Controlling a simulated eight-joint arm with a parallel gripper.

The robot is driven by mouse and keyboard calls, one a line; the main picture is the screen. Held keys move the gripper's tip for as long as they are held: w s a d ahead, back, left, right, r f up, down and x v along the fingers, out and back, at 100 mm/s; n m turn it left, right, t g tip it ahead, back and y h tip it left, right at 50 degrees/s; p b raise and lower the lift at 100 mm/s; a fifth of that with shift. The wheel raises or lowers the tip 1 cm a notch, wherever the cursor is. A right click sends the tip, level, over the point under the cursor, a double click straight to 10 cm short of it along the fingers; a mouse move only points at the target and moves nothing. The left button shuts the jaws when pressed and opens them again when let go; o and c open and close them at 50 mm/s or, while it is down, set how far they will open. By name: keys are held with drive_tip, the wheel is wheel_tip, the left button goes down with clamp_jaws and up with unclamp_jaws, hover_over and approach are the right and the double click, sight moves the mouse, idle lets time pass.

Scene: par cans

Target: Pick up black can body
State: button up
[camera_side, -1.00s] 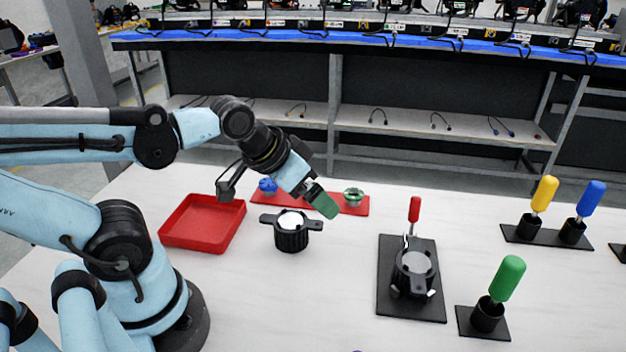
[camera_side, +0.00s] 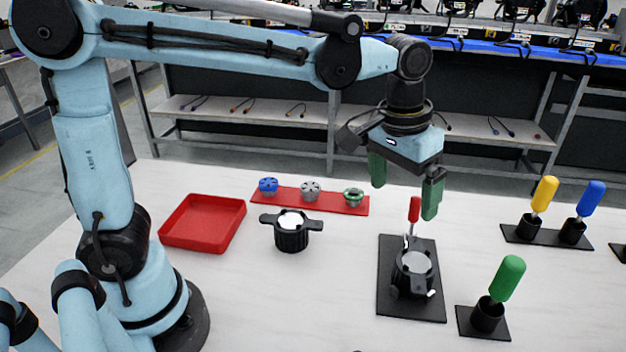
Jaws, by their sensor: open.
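A black can body (camera_side: 292,236) with two side ears and a white inside stands upright on the white table, left of centre. My gripper (camera_side: 404,190) points down, with its two green fingers spread apart and nothing between them. It hangs in the air to the right of the can body and higher in the picture, above the area behind the black fixture. No part of the can body is hidden by my gripper.
A black fixture (camera_side: 414,274) with a red-handled clamp stands below my gripper. A red tray (camera_side: 187,238) lies left of the can body. A red strip (camera_side: 329,205) with three knobs lies behind it. Green (camera_side: 507,279), yellow (camera_side: 544,195) and blue (camera_side: 591,199) handles stand right.

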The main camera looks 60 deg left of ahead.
sight(417, 262)
drive_tip(key=w+d+f+g, duration=0.2)
drive_tip(key=d, duration=0.3)
drive_tip(key=f, duration=1.1)
drive_tip(key=shift+a+f, duration=0.25)
drive_tip(key=shift+c, duration=0.3)
drive_tip(key=c, duration=1.3)
drive_tip(key=shift+r, duration=0.15)
